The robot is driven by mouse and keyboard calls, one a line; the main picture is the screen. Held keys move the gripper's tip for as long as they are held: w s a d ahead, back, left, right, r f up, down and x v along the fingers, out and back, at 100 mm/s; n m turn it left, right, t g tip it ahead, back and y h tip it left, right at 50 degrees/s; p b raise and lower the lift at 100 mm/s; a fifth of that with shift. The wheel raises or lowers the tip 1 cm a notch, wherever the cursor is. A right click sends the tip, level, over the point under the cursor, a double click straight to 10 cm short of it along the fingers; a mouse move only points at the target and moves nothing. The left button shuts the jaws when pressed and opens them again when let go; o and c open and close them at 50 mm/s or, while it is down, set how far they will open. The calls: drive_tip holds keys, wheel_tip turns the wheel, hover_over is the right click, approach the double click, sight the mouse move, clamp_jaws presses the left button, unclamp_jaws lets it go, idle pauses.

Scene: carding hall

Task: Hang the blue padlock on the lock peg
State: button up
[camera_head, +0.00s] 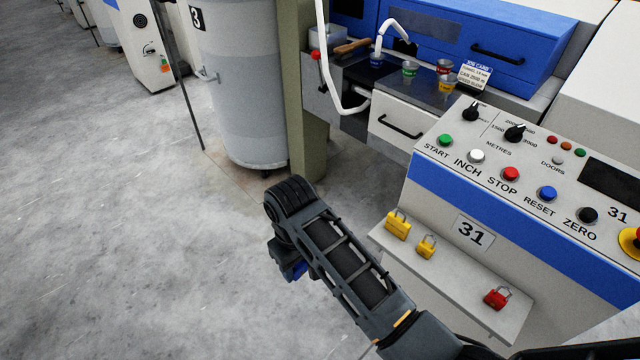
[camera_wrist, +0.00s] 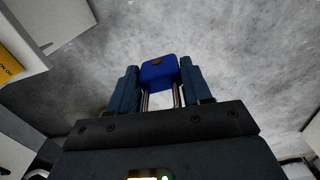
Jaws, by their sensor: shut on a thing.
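The blue padlock (camera_wrist: 159,73) is between the two fingers of my gripper (camera_wrist: 159,80) in the wrist view. Its body is at the fingertips and its metal shackle runs back toward the palm. In the head view only a bit of the blue padlock (camera_head: 296,270) shows under my arm, held over open floor left of the padlock shelf. My gripper is shut on it, and my arm hides most of the hand there. I cannot make out the lock peg in either view.
A shelf (camera_head: 460,287) under panel 31 (camera_head: 473,231) holds two yellow padlocks (camera_head: 397,225) and a red padlock (camera_head: 496,298). A grey can (camera_head: 240,90) and an olive post (camera_head: 305,100) stand behind my arm. Cups stand on a dark bench (camera_head: 395,90). The floor at left is clear.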

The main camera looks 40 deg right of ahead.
drive_tip(key=s+d+m, duration=0.7)
drive_tip(key=s+d, duration=0.1)
drive_tip(key=d, duration=0.6)
drive_tip(key=s+d+r+m, duration=0.1)
drive_tip(key=s+d+m, duration=0.7)
drive_tip(key=d, duration=0.6)
drive_tip(key=shift+s, duration=0.15)
drive_tip(key=s+d+m, duration=0.1)
drive_tip(key=s, duration=0.1)
drive_tip(key=s+d+m, duration=0.3)
drive_tip(key=s, duration=0.2)
drive_tip(key=shift+d+r, duration=0.15)
drive_tip(key=shift+d, duration=0.05)
drive_tip(key=shift+w, duration=0.1)
